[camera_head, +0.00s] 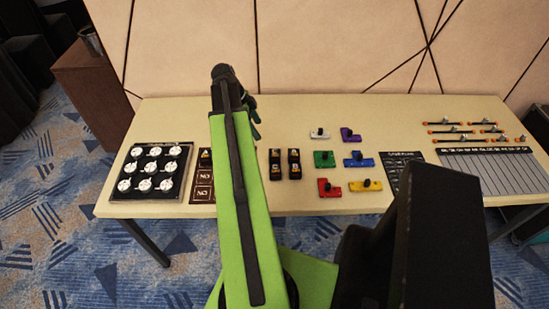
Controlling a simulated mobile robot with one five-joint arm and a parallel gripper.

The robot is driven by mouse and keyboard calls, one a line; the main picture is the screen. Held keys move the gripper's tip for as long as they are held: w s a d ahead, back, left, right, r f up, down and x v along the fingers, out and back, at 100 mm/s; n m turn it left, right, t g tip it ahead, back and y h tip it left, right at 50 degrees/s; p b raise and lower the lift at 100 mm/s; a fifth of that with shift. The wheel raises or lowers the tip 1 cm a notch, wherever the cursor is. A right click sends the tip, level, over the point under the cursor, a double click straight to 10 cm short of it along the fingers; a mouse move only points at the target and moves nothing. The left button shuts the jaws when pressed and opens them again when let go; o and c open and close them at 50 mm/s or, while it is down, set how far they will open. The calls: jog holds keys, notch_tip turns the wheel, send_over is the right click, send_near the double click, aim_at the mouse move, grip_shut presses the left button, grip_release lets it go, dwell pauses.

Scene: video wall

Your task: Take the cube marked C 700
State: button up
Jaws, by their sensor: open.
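Several small black cubes with yellowish marks stand in two short columns on the table, just right of my green arm. The left column (275,164) and the right column (294,164) are close together. The marks are too small to read surely, so I cannot tell which cube is C 700. My gripper (255,119) is open, beyond the cubes and to their left, over the back part of the table. It is partly hidden by my arm, and I see nothing held in it.
The beige table (330,115) bears a dial board (126,197) at left, a brown board (202,177) partly behind my arm, and coloured pieces such as a green one (324,159). A black panel (392,168), a slatted panel (495,175) and rods lie right. A wall stands behind.

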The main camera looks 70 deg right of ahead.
jog(key=b, duration=1.1)
send_near(275, 153)
jog(key=x, duration=0.5)
jog(key=shift+w+f, duration=0.3)
jog(key=shift+s+f+b, duration=0.15)
jog(key=shift+s+b, duration=0.05)
jog(key=shift+b, duration=0.15)
jog(key=b+x, duration=0.4)
jog(key=x, duration=0.1)
jog(key=shift+s+b, duration=0.1)
jog(key=shift+b, duration=0.2)
jog(key=shift+c, duration=0.3)
jog(key=c, duration=1.4)
